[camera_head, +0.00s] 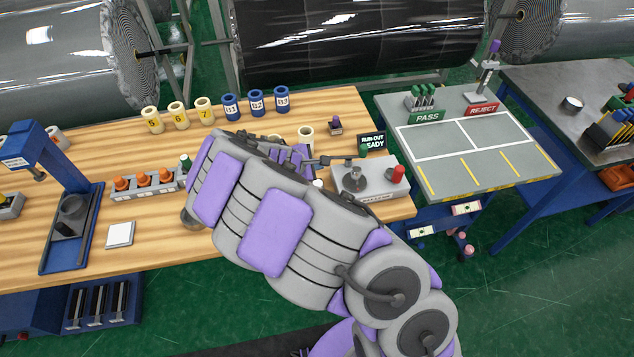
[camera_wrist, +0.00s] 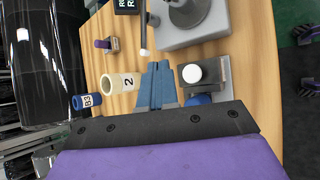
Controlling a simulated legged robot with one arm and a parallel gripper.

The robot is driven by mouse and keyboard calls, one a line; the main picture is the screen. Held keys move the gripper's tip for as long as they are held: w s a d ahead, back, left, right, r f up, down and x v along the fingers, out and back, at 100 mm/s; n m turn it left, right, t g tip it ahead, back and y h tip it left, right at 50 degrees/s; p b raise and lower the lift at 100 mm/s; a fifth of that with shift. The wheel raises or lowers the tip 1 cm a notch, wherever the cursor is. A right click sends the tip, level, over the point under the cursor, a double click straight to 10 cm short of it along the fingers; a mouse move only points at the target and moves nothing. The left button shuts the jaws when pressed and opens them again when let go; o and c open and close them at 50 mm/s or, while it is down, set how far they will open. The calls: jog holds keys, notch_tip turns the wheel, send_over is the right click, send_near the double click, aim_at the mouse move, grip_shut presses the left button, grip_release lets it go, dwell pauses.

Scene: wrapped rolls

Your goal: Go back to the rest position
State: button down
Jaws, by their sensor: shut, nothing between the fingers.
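My gripper (camera_wrist: 158,68) shows in the wrist view as two blue-grey fingers pressed together, with nothing between them. They are over the wooden workbench (camera_head: 330,212), beside a cream cylinder marked 2 (camera_wrist: 118,83) on their left and a small fixture with a white round top (camera_wrist: 191,73) on their right. I cannot tell whether the fingers touch anything. In the head view my grey and purple arm reaches from the lower right over the bench, and hides the fingers and part of the bench.
A grey tester with a red knob (camera_head: 398,174) stands close right of my arm. Yellow (camera_head: 178,115) and blue (camera_head: 256,103) numbered cylinders line the back. Left are orange-topped pieces (camera_head: 144,180) and a blue stand (camera_head: 62,155). A PASS/REJECT table (camera_head: 480,150) stands right.

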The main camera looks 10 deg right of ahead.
jog(key=s+d+r+m+g+b, duration=0.1)
jog(key=s+d+r+m+g, duration=0.3)
jog(key=s+d+r+m, duration=0.85)
jog(key=s+a+r+m+g+y+b, duration=0.1)
jog(key=s+a, duration=0.5)
jog(key=s, duration=0.8)
jog(key=s+a+r+m+g+y+b, duration=0.1)
jog(key=s+a+y, duration=0.5)
jog(key=s, duration=0.9)
jog(key=shift+m+g, duration=0.6)
jog(key=shift+m, duration=0.25)
jog(key=c, duration=1.8)
grip_release()
jog(key=shift+w, duration=0.1)
